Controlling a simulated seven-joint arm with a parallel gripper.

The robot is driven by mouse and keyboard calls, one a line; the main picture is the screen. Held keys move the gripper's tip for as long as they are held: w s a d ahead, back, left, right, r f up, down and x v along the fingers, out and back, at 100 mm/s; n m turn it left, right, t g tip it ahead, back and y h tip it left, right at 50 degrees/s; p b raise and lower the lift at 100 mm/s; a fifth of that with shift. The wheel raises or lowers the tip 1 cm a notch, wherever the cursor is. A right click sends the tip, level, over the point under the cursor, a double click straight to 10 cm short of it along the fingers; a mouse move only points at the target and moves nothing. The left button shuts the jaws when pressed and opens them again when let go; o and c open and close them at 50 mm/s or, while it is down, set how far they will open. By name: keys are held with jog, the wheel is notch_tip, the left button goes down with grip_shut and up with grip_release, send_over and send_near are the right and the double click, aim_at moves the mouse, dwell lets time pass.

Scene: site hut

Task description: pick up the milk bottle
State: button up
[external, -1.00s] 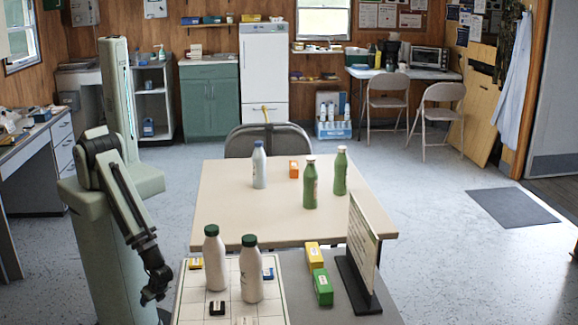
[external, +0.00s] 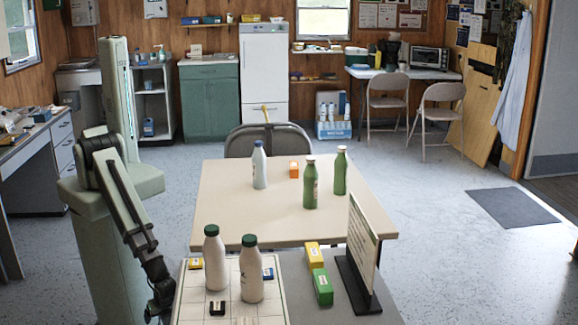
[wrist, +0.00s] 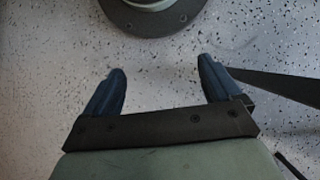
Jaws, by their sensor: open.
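Two white milk bottles with green caps stand upright on the near table: one at left (external: 215,262) and one at right (external: 251,275). A third pale bottle with a dark cap (external: 259,168) stands on the far table, beside two green bottles (external: 310,185) (external: 340,173). My gripper (external: 158,306) hangs low left of the near table, apart from all bottles. In the wrist view my gripper (wrist: 163,70) shows two blue fingers spread wide with only speckled floor between them. No bottle is in the wrist view.
The near table carries a gridded white sheet (external: 186,308), small blue, black, yellow and green boxes (external: 323,287), and a standing sign (external: 362,245) at right. The beige far table (external: 230,215) also holds an orange box (external: 294,170). A folding chair (external: 268,138) stands behind it.

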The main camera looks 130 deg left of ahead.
jog(key=w+d+r+m+t, duration=0.1)
jog(key=w+d+r+m, duration=0.2)
jog(key=w+d+r, duration=0.65)
jog(key=w+d+r+m+t, duration=0.1)
jog(key=w+d+r+m, duration=0.2)
jog(key=w+d+r, duration=0.6)
jog(key=w+d+r+m+h, duration=0.15)
jog(key=w+d+r, duration=0.25)
jog(key=w+r, duration=0.4)
notch_tip(320, 180, up, 32)
jog(key=f+m+t, duration=0.1)
jog(key=m+t, duration=0.3)
jog(key=m, duration=0.7)
send_over(250, 251)
jog(key=shift+s+a+r+y, duration=0.2)
jog(key=shift+s+r+y, duration=0.05)
jog(key=shift+s+y, duration=0.2)
jog(key=shift+a+f, duration=0.1)
jog(key=shift+a, duration=0.05)
notch_tip(250, 251, down, 8)
jog(key=shift+f, duration=0.1)
jog(key=shift+s+a+f, duration=0.1)
jog(key=shift+a+f, duration=0.05)
jog(key=shift+f, duration=1.15)
jog(key=shift+s+a+f, duration=0.1)
jog(key=shift+a+f, duration=0.05)
jog(key=shift+f, duration=1.15)
